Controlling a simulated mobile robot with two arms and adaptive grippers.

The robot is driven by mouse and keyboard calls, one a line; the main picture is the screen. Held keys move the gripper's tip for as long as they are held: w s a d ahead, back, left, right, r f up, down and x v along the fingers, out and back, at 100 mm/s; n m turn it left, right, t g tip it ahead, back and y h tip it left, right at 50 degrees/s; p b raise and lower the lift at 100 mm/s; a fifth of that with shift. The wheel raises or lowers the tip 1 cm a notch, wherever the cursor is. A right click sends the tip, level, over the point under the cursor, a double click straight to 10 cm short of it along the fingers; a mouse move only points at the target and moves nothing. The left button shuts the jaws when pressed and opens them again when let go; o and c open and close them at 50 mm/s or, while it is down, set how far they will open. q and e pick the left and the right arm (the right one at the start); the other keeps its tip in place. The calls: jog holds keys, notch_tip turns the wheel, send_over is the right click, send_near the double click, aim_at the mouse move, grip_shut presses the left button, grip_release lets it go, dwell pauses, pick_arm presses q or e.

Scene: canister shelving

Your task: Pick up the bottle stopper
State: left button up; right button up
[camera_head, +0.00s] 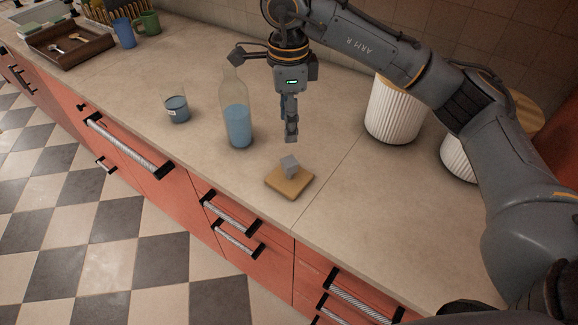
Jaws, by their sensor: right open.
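The bottle stopper appears to be the small grey block (289,166) resting on a square tan wooden coaster (290,185) near the counter's front edge. My right gripper (291,138) points down from above, a little beyond and over the grey block, apart from it. It is open and holds nothing. A clear bottle (238,122) with blue liquid stands upright to the left of the gripper, and its top has no stopper on it. My left gripper does not show.
A glass with dark blue content (177,109) stands left of the bottle. White ribbed canisters (393,108) with wooden lids stand at the right, partly behind my right arm. A wooden tray (70,46), a blue cup (124,32) and a green mug (149,23) are far left.

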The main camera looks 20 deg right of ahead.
aim_at(290, 162)
jog(key=f, duration=0.3)
jog(key=f+p, duration=0.1)
jog(key=f, duration=0.5)
jog(key=shift+w+d+p, duration=0.2)
jog(key=shift+w+p, duration=0.2)
jog(key=shift+w+f, duration=0.1)
jog(key=shift+f, duration=0.2)
notch_tip(290, 162, down, 5)
jog(key=p, duration=0.3)
jog(key=shift+r, duration=0.15)
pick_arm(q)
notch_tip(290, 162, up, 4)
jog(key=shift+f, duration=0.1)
pick_arm(e)
jog(key=shift+f, duration=0.4)
jog(key=c, duration=1)
